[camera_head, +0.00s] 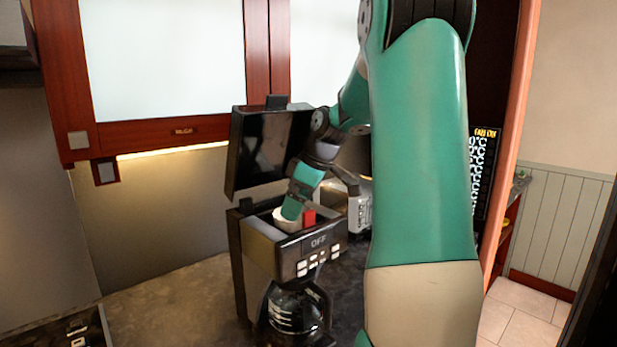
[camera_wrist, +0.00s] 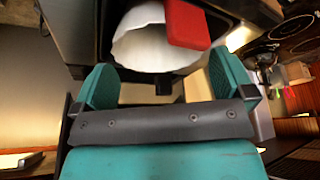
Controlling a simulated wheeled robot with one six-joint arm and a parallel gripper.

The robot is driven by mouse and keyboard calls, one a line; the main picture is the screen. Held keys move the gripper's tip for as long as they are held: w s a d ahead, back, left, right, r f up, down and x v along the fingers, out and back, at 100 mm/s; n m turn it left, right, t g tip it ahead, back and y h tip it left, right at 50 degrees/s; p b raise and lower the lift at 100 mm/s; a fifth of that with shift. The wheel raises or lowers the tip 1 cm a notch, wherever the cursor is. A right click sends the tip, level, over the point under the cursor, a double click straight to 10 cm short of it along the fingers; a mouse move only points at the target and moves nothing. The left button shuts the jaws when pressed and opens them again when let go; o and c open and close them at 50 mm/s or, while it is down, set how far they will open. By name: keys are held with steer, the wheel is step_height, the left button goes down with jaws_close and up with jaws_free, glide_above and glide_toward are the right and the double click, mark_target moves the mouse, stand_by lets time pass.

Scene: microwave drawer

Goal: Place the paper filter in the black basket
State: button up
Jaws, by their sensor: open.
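The white paper filter (camera_head: 282,224) is in the open top of a black coffee maker (camera_head: 262,247). A red block (camera_head: 309,217) is at its rim; both the filter (camera_wrist: 142,46) and the red block (camera_wrist: 187,25) show in the wrist view. Dark walls (camera_wrist: 113,27) surround the filter there, seemingly the black basket's; how deep the filter sits is hidden. My gripper (camera_wrist: 165,76) is open, its two teal fingers spread on either side, with the filter ahead of them and not clamped. In the head view, my gripper (camera_head: 293,207) points down into the opening.
The coffee maker's lid (camera_head: 263,150) stands raised behind the opening, close to my arm. A glass carafe (camera_head: 294,309) is below. Wall cabinets (camera_head: 170,60) hang above. The counter (camera_head: 180,300) to the left is mostly clear.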

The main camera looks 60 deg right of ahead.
steer(key=v, duration=1.2)
steer(key=shift+r, duration=0.25)
steer(key=w+a+f+n+g+y, duration=0.1)
steer(key=w+a+f, duration=0.1)
steer(key=a, duration=0.9)
steer(key=w+a+f+y, duration=0.1)
steer(key=w+a+f, duration=0.1)
steer(key=a, duration=0.9)
steer(key=s+a+f+g, duration=0.1)
steer(key=s+a+f, duration=0.3)
steer(key=s+a, duration=0.3)
steer(key=s+a+f+n+g, duration=0.1)
steer(key=s+a+f+g, duration=0.1)
steer(key=s+a+f, duration=0.2)
steer(key=s+a, duration=0.3)
steer(key=a, duration=0.4)
steer(key=shift+s+a+f+n, duration=0.2)
steer(key=shift+s+f+n, duration=0.1)
steer(key=shift+s+f, duration=0.1)
